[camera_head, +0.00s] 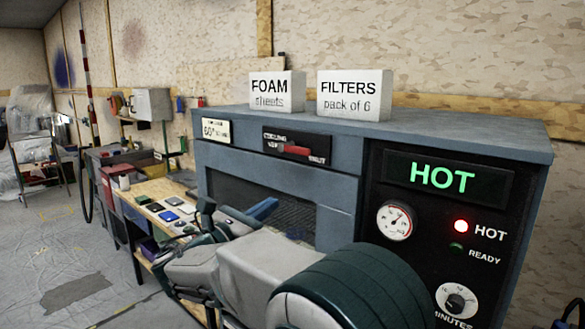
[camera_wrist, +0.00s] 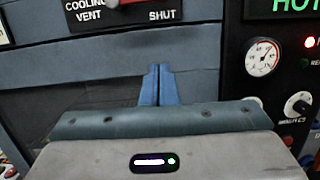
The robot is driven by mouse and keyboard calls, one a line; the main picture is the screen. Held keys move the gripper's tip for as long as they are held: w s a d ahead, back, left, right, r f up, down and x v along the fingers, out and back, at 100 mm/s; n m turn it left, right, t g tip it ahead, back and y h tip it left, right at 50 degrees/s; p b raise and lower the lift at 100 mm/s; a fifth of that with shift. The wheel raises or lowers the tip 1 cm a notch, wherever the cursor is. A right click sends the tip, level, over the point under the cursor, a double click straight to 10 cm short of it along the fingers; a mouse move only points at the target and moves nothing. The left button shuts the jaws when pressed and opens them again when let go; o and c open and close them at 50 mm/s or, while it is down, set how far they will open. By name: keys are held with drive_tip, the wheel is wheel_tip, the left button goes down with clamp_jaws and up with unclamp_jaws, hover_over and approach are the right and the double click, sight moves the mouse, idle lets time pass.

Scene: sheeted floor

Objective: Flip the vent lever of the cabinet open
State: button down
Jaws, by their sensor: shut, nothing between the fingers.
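The vent lever (camera_head: 297,151) is a red handle on a black plate (camera_head: 312,139) marked "COOLING VENT" and "SHUT". It lies level, its handle towards the "SHUT" end at the right. In the wrist view only the lever's lower edge (camera_wrist: 132,2) shows at the top. The plate is on the upper front of the blue-grey cabinet (camera_head: 340,195). My gripper (camera_head: 273,203) is shut and empty, its blue fingers together. It is below the lever, in front of the cabinet's dark mesh window. In the wrist view my fingertips (camera_wrist: 160,68) point up towards the panel below the plate, apart from the lever.
The control panel (camera_head: 440,220) at the right shows a green "HOT" display, a lit red lamp, a gauge and a minutes dial. Two boxes, "FOAM sheets" (camera_head: 277,92) and "FILTERS" (camera_head: 354,95), stand on the cabinet. A wooden bench (camera_head: 150,190) is at left, with open floor beyond.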

sight(298, 148)
drive_tip(key=shift+a+r, duration=0.2)
drive_tip(key=shift+a, duration=0.25)
drive_tip(key=w+d+r+p, duration=0.3)
drive_tip(key=w+d+r, duration=0.3)
drive_tip(key=w, duration=0.1)
drive_tip(key=shift+w+r+p, duration=0.2)
drive_tip(key=shift+w+p, duration=0.15)
